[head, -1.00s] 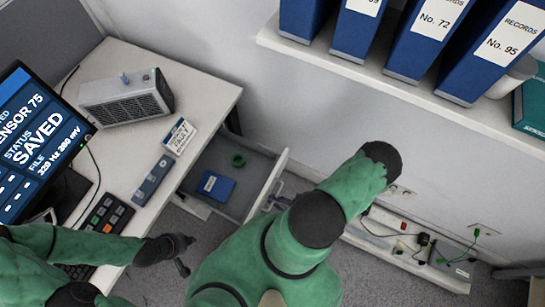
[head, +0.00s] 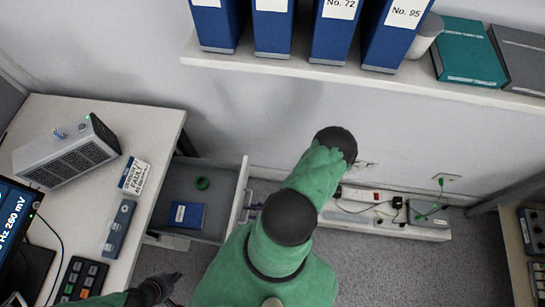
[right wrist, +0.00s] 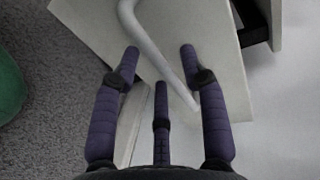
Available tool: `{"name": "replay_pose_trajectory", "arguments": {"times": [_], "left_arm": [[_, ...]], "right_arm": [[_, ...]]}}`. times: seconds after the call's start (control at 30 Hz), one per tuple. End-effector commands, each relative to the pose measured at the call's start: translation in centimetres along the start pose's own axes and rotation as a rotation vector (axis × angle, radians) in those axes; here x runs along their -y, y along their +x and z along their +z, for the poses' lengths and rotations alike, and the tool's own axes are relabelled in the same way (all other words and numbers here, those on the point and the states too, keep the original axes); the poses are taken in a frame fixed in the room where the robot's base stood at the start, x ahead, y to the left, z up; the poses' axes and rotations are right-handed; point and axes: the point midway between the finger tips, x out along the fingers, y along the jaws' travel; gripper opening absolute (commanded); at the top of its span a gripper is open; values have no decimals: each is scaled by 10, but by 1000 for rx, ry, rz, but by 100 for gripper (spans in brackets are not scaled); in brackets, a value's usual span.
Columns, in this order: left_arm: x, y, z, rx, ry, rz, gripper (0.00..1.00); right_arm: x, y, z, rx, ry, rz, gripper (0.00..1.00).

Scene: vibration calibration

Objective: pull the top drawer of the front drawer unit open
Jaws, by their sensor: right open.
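The top drawer (head: 222,190) under the desk stands pulled out, its inside showing. A blue box (head: 187,214) and a green ring (head: 202,183) lie in it. In the right wrist view its pale front panel (right wrist: 210,45) carries a white bar handle (right wrist: 150,45). My right gripper (right wrist: 160,55) is open, with its purple fingers on both sides of the handle; I cannot tell whether they touch it. In the head view my right arm mostly hides this gripper. My left gripper (head: 168,285) is beside the desk's front edge, partly seen, with its opening unclear.
The desk (head: 130,110) holds a grey vented device (head: 70,155), a label stand (head: 134,175) and a keypad (head: 82,280). A shelf (head: 300,72) with blue binders runs along the wall. A power strip (head: 375,198) lies low at the wall. Carpet is free right of my arm.

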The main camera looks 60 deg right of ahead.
Motion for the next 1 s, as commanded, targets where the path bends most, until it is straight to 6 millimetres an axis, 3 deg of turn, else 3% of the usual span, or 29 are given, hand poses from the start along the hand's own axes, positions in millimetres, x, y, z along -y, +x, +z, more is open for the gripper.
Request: {"name": "replay_pose_trajectory", "arguments": {"times": [0.5,0.7,1.0], "left_arm": [[0,0,0,0,0,0,0],[0,0,0,0,0,0,0],[0,0,0,0,0,0,0]], "right_arm": [[-1,-91,0,-3,1,3,43],[0,-104,0,-1,1,1,43],[0,-105,0,0,1,1,43]]}}
